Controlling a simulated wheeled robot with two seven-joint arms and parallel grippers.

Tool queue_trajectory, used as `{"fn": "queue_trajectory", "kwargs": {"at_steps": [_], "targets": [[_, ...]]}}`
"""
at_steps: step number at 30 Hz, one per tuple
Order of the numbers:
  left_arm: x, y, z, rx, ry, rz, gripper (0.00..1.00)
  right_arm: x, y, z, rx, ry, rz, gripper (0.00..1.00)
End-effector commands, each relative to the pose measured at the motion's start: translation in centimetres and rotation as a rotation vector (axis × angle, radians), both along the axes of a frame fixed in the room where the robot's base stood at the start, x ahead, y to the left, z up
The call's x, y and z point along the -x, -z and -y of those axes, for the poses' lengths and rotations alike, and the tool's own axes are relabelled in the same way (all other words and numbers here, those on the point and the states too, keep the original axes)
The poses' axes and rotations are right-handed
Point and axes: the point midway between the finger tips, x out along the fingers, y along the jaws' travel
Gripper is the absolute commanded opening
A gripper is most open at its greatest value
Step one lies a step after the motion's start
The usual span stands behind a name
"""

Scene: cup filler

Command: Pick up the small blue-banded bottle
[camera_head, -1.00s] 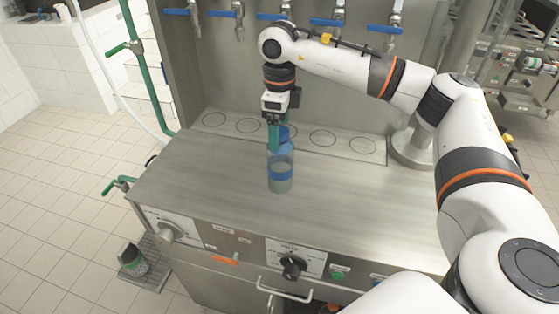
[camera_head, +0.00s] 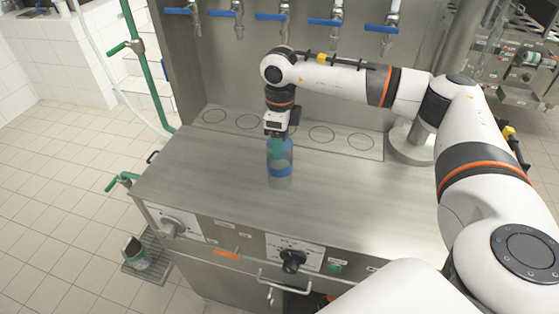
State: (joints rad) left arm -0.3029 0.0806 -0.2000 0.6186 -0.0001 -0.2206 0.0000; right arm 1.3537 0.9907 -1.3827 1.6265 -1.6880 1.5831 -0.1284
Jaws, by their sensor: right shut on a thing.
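The small bottle (camera_head: 279,171) stands upright on the steel counter, near the middle of the view. It is see-through, with a blue band low on its body and a blue upper part. My right gripper (camera_head: 280,152) comes down over the bottle from above and is shut on its upper part. The teal fingers overlap the bottle's top, and the far side of the grasp is hidden. My left gripper is not in view.
Behind the bottle is a plate with several ring marks (camera_head: 322,135), and several blue-handled taps (camera_head: 273,16) hang above it. The steel counter (camera_head: 200,170) is clear on both sides. Knobs (camera_head: 292,260) line the front. A dark container (camera_head: 135,252) stands on a floor grate at lower left.

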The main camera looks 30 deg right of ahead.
Motion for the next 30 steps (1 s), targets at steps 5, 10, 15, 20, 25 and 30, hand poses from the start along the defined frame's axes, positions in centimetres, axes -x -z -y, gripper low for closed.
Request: {"fn": "queue_trajectory", "kwargs": {"at_steps": [5, 10, 15, 20, 25, 30], "targets": [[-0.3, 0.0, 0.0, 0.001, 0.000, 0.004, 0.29, -0.1, -0.1, 0.0, -0.001, 0.000, 0.004, 0.01], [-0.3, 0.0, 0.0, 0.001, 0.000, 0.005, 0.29, -0.1, -0.2, 0.0, -0.001, 0.000, 0.004, 0.01], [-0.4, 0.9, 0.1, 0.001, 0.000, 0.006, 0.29, -0.2, -1.8, 0.0, -0.002, 0.001, 0.008, 0.01], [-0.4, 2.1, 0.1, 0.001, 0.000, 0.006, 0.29, -0.2, -4.9, 0.0, -0.002, 0.000, 0.009, 0.01], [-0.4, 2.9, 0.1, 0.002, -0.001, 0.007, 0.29, -0.1, -8.0, 0.0, -0.002, 0.001, 0.008, 0.01], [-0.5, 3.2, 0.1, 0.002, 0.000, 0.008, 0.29, 0.1, -9.3, -0.5, 0.003, -0.075, 0.003, 0.01]]}}
